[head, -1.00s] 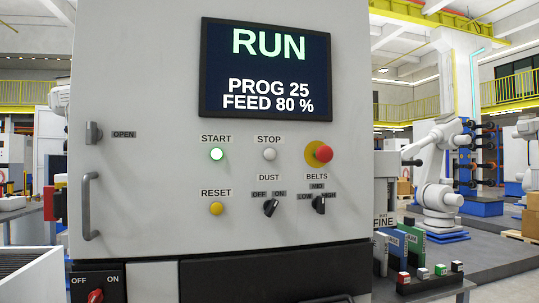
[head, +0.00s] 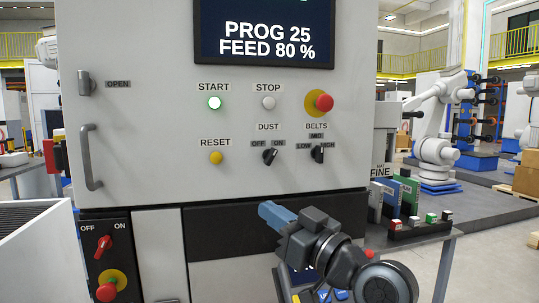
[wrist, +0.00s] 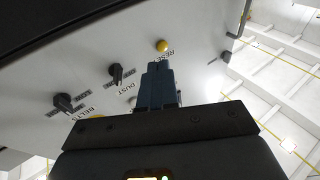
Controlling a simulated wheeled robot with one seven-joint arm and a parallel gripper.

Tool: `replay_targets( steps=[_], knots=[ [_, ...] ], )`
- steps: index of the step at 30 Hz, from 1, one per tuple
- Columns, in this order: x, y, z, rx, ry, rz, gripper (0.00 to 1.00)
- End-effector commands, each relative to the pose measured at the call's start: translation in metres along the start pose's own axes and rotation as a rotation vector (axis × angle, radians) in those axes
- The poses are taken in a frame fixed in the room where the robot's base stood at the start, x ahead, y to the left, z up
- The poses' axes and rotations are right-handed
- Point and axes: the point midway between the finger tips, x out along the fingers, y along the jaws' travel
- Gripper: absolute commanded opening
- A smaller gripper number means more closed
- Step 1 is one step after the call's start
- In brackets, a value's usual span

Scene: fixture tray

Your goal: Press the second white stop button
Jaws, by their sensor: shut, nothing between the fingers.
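I cannot make out the stop button there.
The dust knob (head: 270,156) and belts knob (head: 317,153) stick out below the stop button. A door handle (head: 91,157) is at left. A lower red mushroom button (head: 106,291) and red switch (head: 103,245) are at lower left. A side table (head: 420,236) holds several small blocks.

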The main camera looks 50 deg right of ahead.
Motion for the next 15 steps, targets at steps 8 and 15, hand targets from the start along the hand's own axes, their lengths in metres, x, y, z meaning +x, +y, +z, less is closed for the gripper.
replay_targets(
  steps=[8,15],
  knots=[
    [0.033,0.036,-0.119,-0.226,0.114,-0.11,0.0],
    [0.035,0.044,-0.178,-0.383,0.147,-0.178,0.0]
  ],
)
